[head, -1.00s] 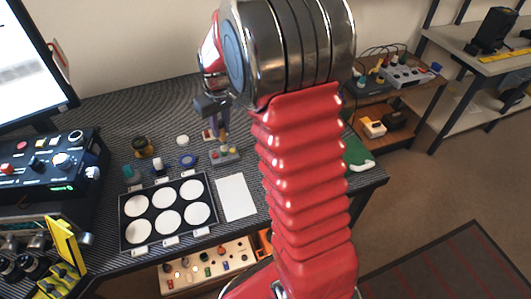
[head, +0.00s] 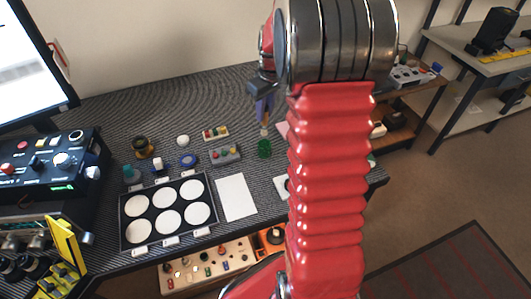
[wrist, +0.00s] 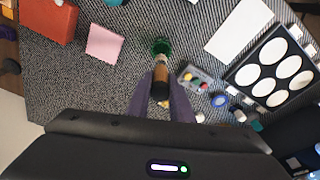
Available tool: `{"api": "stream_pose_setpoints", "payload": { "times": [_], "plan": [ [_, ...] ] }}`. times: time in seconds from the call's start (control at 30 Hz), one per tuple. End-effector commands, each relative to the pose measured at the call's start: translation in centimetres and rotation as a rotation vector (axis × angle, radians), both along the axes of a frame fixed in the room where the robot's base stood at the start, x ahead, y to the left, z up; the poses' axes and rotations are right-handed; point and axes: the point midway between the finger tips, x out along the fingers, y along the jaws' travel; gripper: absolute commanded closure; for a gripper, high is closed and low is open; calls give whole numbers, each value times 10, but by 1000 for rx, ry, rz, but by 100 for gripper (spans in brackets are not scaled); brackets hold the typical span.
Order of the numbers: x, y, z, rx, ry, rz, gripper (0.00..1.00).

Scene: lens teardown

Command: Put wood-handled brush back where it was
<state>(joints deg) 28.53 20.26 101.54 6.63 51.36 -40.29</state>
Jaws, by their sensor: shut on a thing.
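My gripper (head: 264,108) is shut on the wood-handled brush (wrist: 161,82) and points down over the table. The brush's brown handle sits between the two fingers in the wrist view, and its lower end points at a green cup (wrist: 162,47). In the head view the thin brush (head: 264,130) hangs over the green cup (head: 264,149), close to its rim. I cannot tell whether its tip is inside. The upper handle is hidden by the fingers.
A grey box with coloured buttons (head: 225,154) stands just left of the cup, with a similar box (head: 215,132) behind it. A white sheet (head: 236,197) and a tray with white discs (head: 125,230) lie in front. A pink sheet (wrist: 104,43) lies beside the cup.

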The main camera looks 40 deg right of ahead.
Motion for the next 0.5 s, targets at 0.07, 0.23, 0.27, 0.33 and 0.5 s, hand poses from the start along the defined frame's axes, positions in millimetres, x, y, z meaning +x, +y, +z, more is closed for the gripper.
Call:
{"api": "stream_pose_setpoints", "payload": {
  "times": [0.07,0.23,0.27,0.33,0.5],
  "plan": [
    [0,0,-1,0,0,0,100],
    [0,0,-16,1,2,-1,100],
    [0,1,-20,2,3,-1,100],
    [-1,0,-32,2,3,-1,100],
    [0,0,-57,1,1,-1,100]
  ]
}}
